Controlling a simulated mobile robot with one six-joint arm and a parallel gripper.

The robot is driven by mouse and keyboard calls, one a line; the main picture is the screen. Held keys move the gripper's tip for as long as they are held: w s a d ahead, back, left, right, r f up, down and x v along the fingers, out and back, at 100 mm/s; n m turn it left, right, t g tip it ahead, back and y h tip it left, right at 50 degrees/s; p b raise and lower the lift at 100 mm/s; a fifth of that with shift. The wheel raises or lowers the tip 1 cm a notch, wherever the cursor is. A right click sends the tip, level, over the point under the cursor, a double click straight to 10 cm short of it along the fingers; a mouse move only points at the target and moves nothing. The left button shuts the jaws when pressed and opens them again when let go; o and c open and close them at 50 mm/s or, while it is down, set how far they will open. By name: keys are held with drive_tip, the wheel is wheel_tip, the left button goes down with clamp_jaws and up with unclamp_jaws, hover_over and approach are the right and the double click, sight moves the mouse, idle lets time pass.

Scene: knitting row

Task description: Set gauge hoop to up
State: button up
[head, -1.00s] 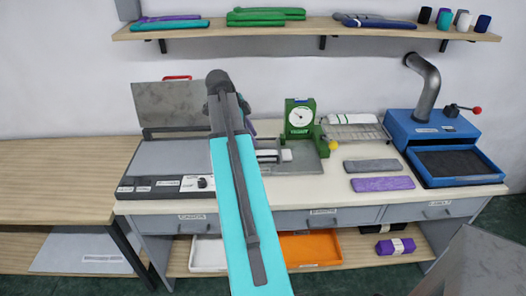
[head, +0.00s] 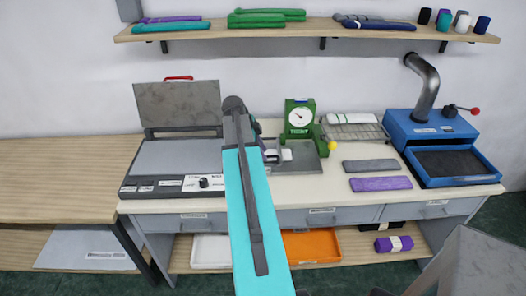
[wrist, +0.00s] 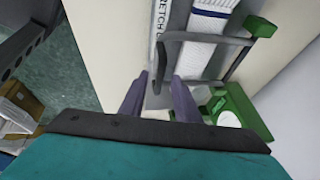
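The gauge is a green stand with a round white dial (head: 299,118) on a grey plate, right of my arm in the head view. In the wrist view its green body (wrist: 243,108) is at the lower right. A grey hoop (wrist: 210,39) crosses over a white ribbed strip (wrist: 208,30), beside a green block (wrist: 260,27). The hoop looks low over the strip; its exact angle is unclear. In the head view my arm partly hides the gripper (head: 271,153).
A grey press with a raised lid (head: 178,104) stands left on the bench. Grey (head: 370,166) and purple (head: 381,184) strips lie right of the gauge. A wire rack (head: 352,131) stands behind them. A blue machine with a pipe (head: 426,128) is at the right.

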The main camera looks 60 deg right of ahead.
drive_tip(key=shift+s+d+f, duration=0.1)
drive_tip(key=shift+d+f, duration=0.05)
drive_tip(key=shift+f, duration=0.3)
clamp_jaws()
drive_tip(key=shift+r, duration=0.1)
